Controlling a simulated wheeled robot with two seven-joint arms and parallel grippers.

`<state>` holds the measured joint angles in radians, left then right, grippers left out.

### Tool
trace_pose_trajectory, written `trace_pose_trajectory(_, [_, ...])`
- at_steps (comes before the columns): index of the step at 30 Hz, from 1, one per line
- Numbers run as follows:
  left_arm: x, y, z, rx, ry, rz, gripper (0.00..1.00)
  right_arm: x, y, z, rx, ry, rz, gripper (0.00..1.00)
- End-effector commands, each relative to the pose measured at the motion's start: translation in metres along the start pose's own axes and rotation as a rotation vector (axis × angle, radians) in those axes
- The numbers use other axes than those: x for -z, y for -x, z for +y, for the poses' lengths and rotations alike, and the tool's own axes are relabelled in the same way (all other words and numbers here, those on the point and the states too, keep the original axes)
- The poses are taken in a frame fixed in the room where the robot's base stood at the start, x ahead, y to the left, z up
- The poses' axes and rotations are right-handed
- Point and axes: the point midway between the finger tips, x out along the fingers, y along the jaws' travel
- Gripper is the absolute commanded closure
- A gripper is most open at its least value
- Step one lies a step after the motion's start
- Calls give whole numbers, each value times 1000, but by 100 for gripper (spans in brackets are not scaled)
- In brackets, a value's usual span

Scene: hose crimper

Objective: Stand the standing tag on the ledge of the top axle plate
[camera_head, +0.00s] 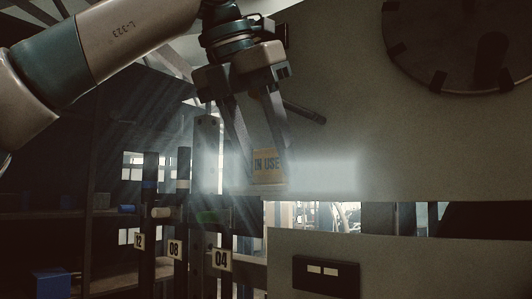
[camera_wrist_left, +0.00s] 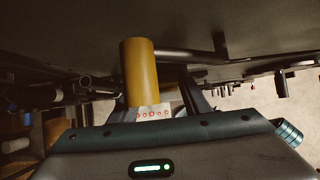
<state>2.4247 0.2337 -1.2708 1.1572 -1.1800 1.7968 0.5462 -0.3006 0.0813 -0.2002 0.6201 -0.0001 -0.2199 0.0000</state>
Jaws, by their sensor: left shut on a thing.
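The standing tag (camera_head: 267,164), a yellow plate reading "IN USE", is upright in the head view. My left gripper (camera_head: 264,172) comes down from above, shut on it, with long dark fingers. In the left wrist view a yellow-brown rounded piece (camera_wrist_left: 140,72) stands at the gripper (camera_wrist_left: 160,108), above a pale part with red dots; it may be the tag from another side. The tag appears in front of the large grey panel's lower edge; I cannot tell whether it touches anything. I cannot clearly identify the top axle plate or its ledge. My right gripper is out of view.
A large grey panel (camera_head: 350,120) with a dark round disc (camera_head: 465,45) fills the right. Dark posts labelled 12, 08 and 04 (camera_head: 222,259) stand lower left. A grey cabinet (camera_head: 400,265) is below. A bright glare crosses behind the tag.

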Motion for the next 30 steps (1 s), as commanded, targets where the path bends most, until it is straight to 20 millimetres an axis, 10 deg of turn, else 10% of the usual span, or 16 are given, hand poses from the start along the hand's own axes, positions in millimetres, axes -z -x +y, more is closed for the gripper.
trace_pose_trajectory(8, [2, -3, 0, 0, 0, 0, 78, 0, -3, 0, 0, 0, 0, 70])
trace_pose_trajectory(9, [2, -3, 0, 0, 0, 0, 52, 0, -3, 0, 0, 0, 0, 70])
trace_pose_trajectory(11, [1, -2, 0, 0, 0, 0, 38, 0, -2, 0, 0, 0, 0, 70])
trace_pose_trajectory(30, [0, 15, 0, 1, 1, -2, 38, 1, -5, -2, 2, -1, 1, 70])
